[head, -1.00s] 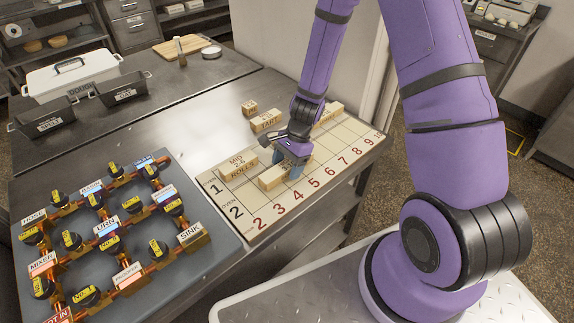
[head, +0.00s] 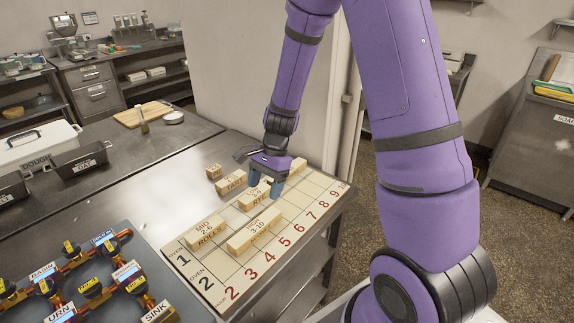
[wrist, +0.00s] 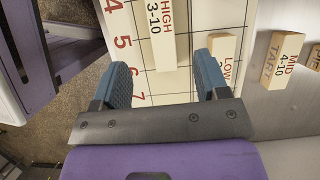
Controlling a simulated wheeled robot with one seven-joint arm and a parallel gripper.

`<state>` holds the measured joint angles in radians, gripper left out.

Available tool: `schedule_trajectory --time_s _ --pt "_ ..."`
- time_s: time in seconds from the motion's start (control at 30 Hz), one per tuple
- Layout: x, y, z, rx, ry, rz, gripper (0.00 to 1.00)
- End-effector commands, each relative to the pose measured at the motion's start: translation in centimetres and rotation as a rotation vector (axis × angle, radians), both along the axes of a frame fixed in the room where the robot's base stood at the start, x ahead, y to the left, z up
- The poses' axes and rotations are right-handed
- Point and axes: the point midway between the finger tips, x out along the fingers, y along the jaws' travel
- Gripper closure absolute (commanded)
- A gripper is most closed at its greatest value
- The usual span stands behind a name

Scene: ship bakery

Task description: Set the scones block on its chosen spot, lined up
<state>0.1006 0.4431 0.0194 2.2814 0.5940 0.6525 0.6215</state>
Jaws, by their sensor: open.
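A long wooden block marked HIGH 3-10 (head: 254,232) lies flat in the oven 2 row of the numbered board (head: 322,205). Its name is too small to read; it is probably the scones block. Its sides look roughly parallel to the grid lines. My gripper (head: 265,186) is open and empty, above the board. In the wrist view, the HIGH block (wrist: 158,35) lies between the lines of my two fingers (wrist: 165,80), apart from both. The right finger partly hides the LOW block (wrist: 222,45), which reads RYE in the head view (head: 250,200).
The rolls block (head: 207,233) is at the near end of row 1. The tart block (head: 231,182) and a small block (head: 214,171) stand beyond the board. Another block (head: 298,165) shows behind my gripper. The higher-numbered end of row 2 is clear. Pipework with valves (head: 95,286) is lower left.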

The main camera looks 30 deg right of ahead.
Motion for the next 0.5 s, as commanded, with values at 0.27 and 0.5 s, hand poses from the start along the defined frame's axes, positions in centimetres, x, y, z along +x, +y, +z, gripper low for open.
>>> schedule_trajectory --time_s 0.27,0.5 --pt "-1.9 0.1 8.3 -0.039 -0.177 0.227 0.32" --pt "-5.3 0.0 15.2 -0.106 -0.335 0.454 0.32"
